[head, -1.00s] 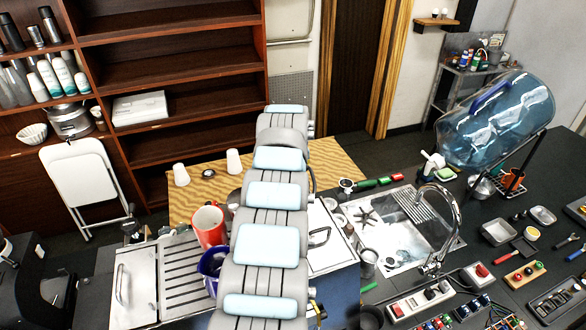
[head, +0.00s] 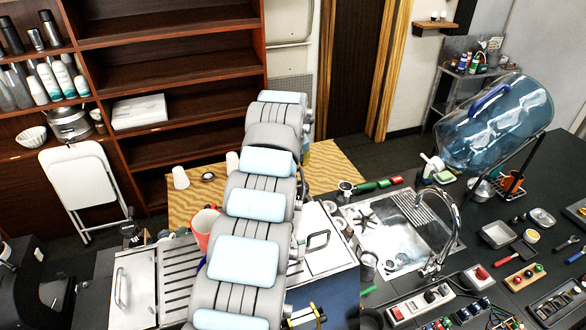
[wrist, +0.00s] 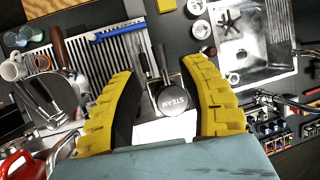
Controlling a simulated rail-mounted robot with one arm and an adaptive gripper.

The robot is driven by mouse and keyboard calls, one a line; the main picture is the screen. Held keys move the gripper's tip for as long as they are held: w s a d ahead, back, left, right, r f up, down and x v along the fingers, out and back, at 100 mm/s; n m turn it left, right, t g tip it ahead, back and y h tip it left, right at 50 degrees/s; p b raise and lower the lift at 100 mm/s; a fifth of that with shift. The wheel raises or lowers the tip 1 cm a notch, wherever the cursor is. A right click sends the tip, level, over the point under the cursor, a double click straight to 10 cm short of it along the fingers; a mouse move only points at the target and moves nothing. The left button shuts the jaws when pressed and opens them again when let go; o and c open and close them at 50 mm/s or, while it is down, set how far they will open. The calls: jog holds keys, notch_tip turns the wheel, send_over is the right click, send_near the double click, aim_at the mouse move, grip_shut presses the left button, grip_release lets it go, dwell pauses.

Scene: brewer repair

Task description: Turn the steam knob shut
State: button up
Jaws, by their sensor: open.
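No contact between the fingers and the knob is visible. I cannot tell how far the knob lies below the fingertips. A pale block shows just below the knob in the picture. In the head view the knob cannot be made out, and my arm covers much of the counter around it.
A slatted metal tray (head: 181,270) lies left of my arm, with a red mug (head: 202,224) partly hidden by the arm. The sink (head: 395,240) and its curved tap stand to the right. A large blue water bottle (head: 495,125) leans farther right. A tool with a blue handle (wrist: 115,34) lies across the tray.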

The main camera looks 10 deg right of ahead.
jog(key=v, duration=0.6)
jog(key=shift+s+r, duration=0.2)
jog(key=shift+a, duration=0.1)
